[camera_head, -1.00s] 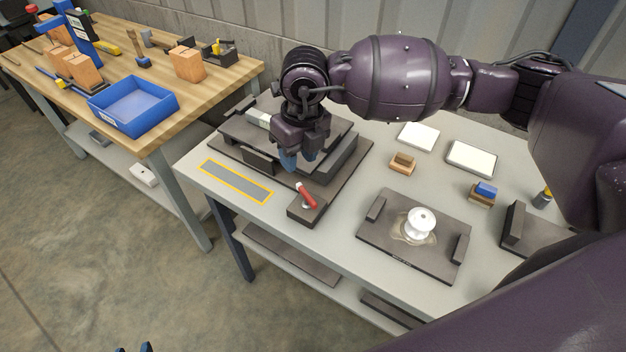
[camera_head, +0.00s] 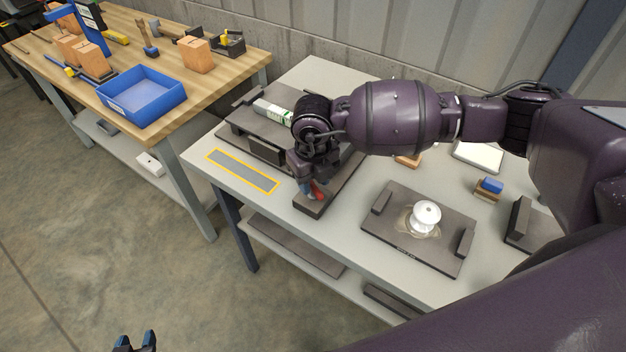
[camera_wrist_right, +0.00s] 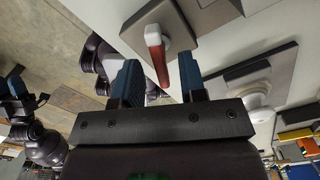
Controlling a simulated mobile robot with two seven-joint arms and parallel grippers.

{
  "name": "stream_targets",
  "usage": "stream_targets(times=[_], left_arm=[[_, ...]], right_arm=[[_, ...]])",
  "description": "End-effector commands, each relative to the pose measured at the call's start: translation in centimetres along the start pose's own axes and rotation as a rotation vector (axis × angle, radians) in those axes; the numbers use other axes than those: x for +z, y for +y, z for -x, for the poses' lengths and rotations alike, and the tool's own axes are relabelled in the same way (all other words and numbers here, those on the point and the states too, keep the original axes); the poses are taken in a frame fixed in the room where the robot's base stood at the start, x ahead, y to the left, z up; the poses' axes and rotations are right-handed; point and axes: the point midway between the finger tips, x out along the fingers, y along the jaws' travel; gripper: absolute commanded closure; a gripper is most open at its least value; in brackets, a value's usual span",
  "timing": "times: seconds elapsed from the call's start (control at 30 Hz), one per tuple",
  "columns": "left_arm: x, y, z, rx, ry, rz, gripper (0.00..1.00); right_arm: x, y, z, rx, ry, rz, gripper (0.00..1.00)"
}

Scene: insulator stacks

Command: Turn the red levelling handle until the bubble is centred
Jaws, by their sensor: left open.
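The red levelling handle (camera_head: 318,191) stands on a small dark block (camera_head: 312,207) at the table's front edge. My right gripper (camera_head: 311,188) is over it and partly hides it in the head view. In the right wrist view, the red handle (camera_wrist_right: 156,52) lies between the two blue fingers of my right gripper (camera_wrist_right: 160,75), with gaps visible on both sides. A pale level with a green part (camera_head: 274,111) lies on the dark stepped plate (camera_head: 240,125); its bubble is too small to make out. My left gripper (camera_head: 135,341) is open and empty at the bottom left, away from the table.
A white insulator piece (camera_head: 426,215) stands on a dark tray (camera_head: 385,227) to the right. A yellow-edged grey strip (camera_head: 242,170) lies left of the handle. A blue bin (camera_head: 141,96) sits on the wooden bench. Small blocks and white pads lie behind the tray.

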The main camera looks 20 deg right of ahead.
Motion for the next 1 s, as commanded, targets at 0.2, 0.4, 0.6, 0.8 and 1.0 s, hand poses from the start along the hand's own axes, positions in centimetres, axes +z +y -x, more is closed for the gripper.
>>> stream_targets(times=[0.2, 0.4, 0.6, 0.8, 1.0], left_arm=[[-0.27, 0.05, -0.17, 0.001, 0.005, 0.0, 0.57], [-0.47, 0.07, -0.31, 0.002, 0.01, -0.001, 0.57], [-0.49, 0.08, -0.34, 0.002, 0.01, -0.001, 0.57], [-0.45, 0.08, -0.34, 0.002, 0.01, -0.001, 0.57], [-0.06, 0.08, -0.34, 0.002, 0.005, -0.001, 0.57]], right_arm=[[-0.03, -0.01, -0.82, 0.0, 0.001, 0.0, 0.62], [-0.03, 0.0, -0.81, 0.0, 0.0, 0.0, 0.62], [-0.02, 0.01, -0.79, 0.0, 0.0, 0.001, 0.91], [-0.02, 0.0, -0.77, 0.0, 0.0, 0.001, 1.0], [0.01, -0.01, -0.8, 0.0, 0.0, 0.031, 1.0]])
